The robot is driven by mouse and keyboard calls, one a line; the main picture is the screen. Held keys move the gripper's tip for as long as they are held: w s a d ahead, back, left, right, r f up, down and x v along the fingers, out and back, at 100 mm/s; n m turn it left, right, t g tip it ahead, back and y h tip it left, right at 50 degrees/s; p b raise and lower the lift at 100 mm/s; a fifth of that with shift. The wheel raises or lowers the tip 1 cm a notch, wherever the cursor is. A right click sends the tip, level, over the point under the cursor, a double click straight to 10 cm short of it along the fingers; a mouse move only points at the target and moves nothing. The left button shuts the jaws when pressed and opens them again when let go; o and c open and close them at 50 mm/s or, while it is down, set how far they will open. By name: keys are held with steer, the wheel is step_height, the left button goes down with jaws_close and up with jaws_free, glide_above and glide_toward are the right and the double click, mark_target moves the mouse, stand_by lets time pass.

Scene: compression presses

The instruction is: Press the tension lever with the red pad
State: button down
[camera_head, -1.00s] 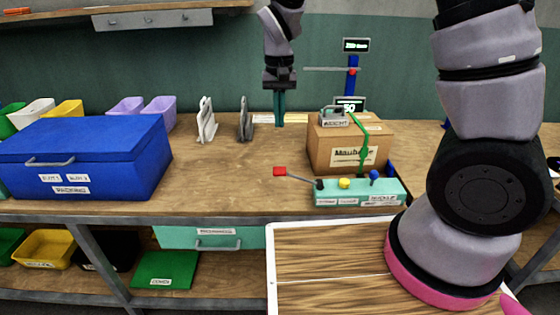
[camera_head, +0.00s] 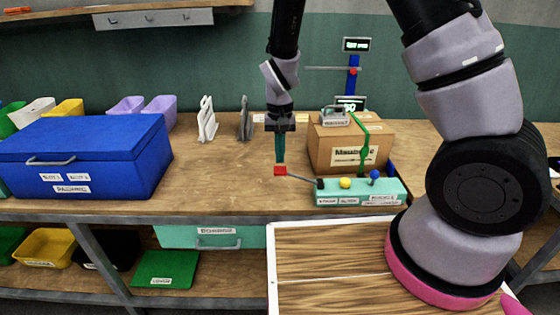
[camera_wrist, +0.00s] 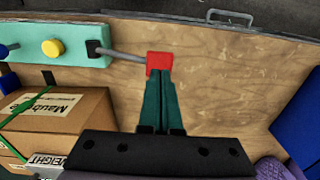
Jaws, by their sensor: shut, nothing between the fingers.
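The tension lever is a grey rod ending in a red pad (camera_head: 281,171); it reaches left from the teal strapping unit (camera_head: 361,192) on the workbench. The red pad also shows in the wrist view (camera_wrist: 160,63), with the rod running left to its dark pivot. My gripper (camera_head: 281,160) points down, shut and empty, with its green fingertips just above or at the pad. In the wrist view my fingertips (camera_wrist: 160,74) overlap the pad's near edge. I cannot tell whether they touch it.
A yellow button (camera_head: 345,183) and a blue knob (camera_head: 375,175) sit on the unit. Behind it stands a strapped cardboard box (camera_head: 347,146). A blue chest (camera_head: 84,155) is at the left. The bench (camera_head: 215,170) between chest and lever is clear.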

mark_target(277, 169)
steer(key=shift+f, duration=1.2)
steer(key=shift+f, duration=0.1)
steer(key=shift+a+f+h, duration=0.55)
steer(key=shift+f+h, duration=0.05)
steer(key=shift+f, duration=0.05)
steer(key=f+h, duration=0.1)
steer(key=f, duration=0.1)
steer(key=a+f+h, duration=0.1)
steer(key=h, duration=0.1)
steer(key=shift+a+f, duration=0.2)
steer(key=shift+f, duration=0.15)
steer(key=shift+a+f, duration=0.1)
steer(key=shift+f, duration=0.9)
steer(key=shift+s+f, duration=0.1)
